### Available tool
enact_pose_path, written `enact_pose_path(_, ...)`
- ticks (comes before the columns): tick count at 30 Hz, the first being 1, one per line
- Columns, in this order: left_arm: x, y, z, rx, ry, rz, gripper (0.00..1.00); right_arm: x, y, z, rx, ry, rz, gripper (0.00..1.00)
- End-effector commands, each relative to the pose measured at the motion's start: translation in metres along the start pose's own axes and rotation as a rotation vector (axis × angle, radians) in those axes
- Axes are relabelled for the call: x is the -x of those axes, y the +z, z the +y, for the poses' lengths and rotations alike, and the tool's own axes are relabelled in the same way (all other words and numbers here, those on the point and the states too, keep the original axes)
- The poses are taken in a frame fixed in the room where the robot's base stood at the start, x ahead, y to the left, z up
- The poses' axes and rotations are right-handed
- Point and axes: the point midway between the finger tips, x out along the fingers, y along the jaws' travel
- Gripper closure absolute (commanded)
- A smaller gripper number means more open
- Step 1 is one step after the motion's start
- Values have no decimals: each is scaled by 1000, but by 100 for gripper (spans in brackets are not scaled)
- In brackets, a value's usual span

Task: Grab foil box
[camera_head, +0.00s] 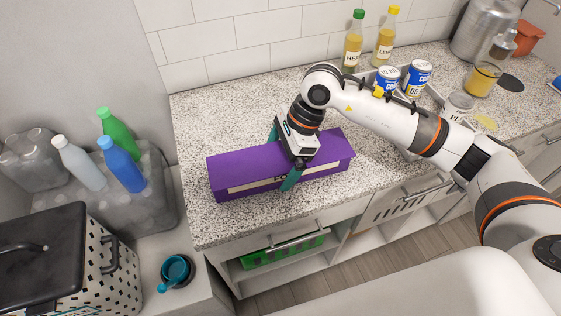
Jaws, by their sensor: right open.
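The purple foil box (238,170) lies lengthwise on the speckled counter (210,225), near its left end. A pale label strip runs along its front side, partly hidden by my gripper. My right gripper (291,160) is over the box, right of its middle. Its teal fingers are open, one at the back side of the box and one at the front side. Whether the fingers touch the box I cannot tell. My left gripper is not in view.
Two bottles (353,42) and two blue-white cans (418,76) stand at the back of the counter behind my right arm. A glass jug (481,80) and metal pot (480,32) are farther right. Lower left are plastic bottles (122,165) and a perforated bin (105,285).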

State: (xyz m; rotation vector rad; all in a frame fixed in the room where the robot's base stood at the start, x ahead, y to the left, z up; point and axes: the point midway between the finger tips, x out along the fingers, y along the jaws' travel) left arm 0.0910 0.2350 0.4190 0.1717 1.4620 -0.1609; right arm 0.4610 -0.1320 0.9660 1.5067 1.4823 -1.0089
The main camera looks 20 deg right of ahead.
Motion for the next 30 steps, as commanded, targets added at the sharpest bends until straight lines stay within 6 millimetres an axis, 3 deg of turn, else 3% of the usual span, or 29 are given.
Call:
enact_pose_path(4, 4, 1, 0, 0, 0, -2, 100, -13, 0, 0, 1, 0, 1, 0)
enact_pose_path(11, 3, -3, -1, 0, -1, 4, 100, -15, 0, 0, 1, 1, 0, 0)
enact_pose_path(20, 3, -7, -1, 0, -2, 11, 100, -14, 0, 0, 1, 1, 0, 49)
enact_pose_path(30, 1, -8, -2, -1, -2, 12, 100, -6, -4, 2, 2, 7, 3, 52)
